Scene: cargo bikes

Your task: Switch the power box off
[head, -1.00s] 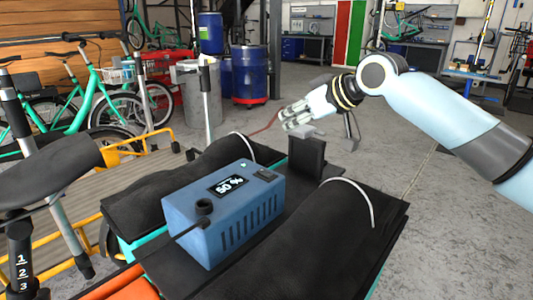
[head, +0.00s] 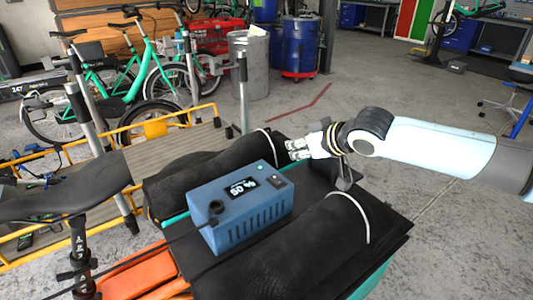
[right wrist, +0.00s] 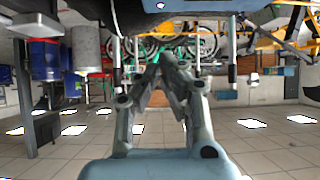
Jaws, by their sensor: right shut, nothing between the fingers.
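The power box (head: 240,214) is blue, with vent slots on its side and a lit display (head: 241,187) reading 50 %. It rests on the dark cargo top of a bike. A small dark switch (head: 275,181) sits on its top at the right end, with a small light just behind it. A round dark socket with a cable is at its front left. My right gripper (head: 294,150) is shut and empty, above and just behind the box's right end, apart from the switch. In the right wrist view its fingers (right wrist: 165,62) meet. My left gripper is not in view.
Dark rolled pads (head: 325,240) with pale straps lie on both sides of the box. A black bike saddle (head: 70,187) is at the left. Green bikes (head: 130,85), a grey bin (head: 249,65) and blue barrels (head: 298,45) stand behind.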

